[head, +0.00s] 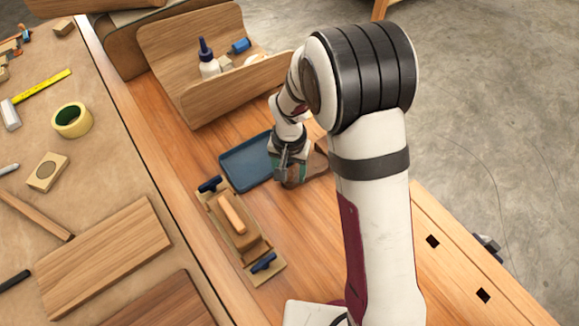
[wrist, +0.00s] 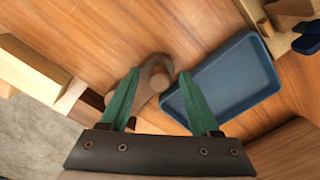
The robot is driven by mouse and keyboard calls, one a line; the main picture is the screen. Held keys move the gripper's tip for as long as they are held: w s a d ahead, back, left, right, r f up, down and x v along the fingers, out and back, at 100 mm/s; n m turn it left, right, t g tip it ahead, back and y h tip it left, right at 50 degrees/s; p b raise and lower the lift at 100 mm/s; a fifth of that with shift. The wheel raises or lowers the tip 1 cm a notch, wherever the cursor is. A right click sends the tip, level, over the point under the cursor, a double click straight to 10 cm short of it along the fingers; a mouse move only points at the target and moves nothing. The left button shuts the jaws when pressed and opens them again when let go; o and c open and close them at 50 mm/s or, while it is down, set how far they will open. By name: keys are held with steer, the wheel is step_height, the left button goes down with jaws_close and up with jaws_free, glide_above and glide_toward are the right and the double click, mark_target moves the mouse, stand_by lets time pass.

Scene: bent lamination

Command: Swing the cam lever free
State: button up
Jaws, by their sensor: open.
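My gripper (head: 290,182) is low over the wooden bench, just right of the blue tray, in the head view. In the wrist view its green fingers (wrist: 159,73) are open. A brown wooden piece with a rounded end and round pivot (wrist: 156,77), which looks like the cam lever, lies between and below the fingertips. I cannot tell whether the fingers touch it. Its other end runs toward a dark wooden strip at lower left and is partly hidden by the gripper. In the head view a brown piece (head: 317,165) shows beside the gripper, mostly hidden by my arm.
The blue tray (head: 230,171) lies empty close to the gripper. A bent-wood shell (head: 180,100) with a glue bottle (head: 208,66) stands behind. Tape (head: 72,120) and boards cover the left bench.

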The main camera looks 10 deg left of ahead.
steer(key=shift+f, duration=0.25)
steer(key=shift+c, duration=0.3)
jaws_close()
steer(key=shift+r, duration=0.1)
stand_by(0.9)
